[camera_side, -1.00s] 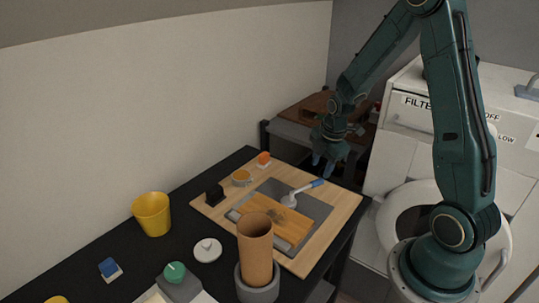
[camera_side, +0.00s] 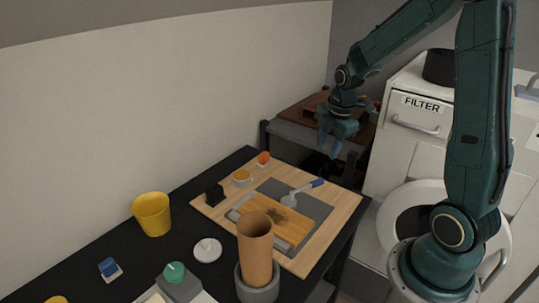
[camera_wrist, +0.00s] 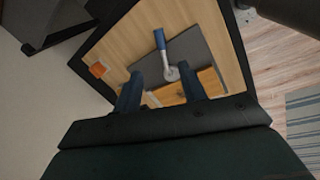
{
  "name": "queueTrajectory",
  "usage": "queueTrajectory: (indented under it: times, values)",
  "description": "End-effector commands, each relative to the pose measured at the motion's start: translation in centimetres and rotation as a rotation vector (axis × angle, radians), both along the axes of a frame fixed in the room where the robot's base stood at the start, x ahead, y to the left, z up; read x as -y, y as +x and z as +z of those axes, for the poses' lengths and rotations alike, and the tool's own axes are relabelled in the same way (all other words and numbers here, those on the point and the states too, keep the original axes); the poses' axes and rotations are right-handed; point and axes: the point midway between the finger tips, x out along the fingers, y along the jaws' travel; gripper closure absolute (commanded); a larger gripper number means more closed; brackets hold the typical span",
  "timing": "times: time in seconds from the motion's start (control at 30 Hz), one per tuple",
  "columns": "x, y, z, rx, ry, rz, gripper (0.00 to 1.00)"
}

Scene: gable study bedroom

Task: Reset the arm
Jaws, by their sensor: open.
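My gripper (camera_side: 330,145) is open and empty, held in the air above the far end of the black table, clear of everything on it. In the wrist view my gripper (camera_wrist: 158,92) shows two dark blue fingers spread apart, with the board below them. My teal arm reaches across from its base at the right. No object is between the fingers.
A tall brown cylinder (camera_side: 255,245) and yellow cup (camera_side: 152,214) stand nearby. A white machine (camera_side: 405,160) stands right.

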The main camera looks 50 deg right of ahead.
Motion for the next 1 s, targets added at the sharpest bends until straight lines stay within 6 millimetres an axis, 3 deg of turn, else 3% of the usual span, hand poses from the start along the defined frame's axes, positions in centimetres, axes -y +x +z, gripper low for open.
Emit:
queueTrajectory:
  times: [0.37, 0.67, 1.0]
  values:
    - [-1.1, -0.2, 1.3, 0.020, 0.006, -0.049, 0.59]
    - [-5.2, -1.9, 5.8, 0.096, 0.049, -0.259, 0.59]
    - [-10.4, -5.9, 10.4, 0.196, 0.152, -0.553, 0.59]
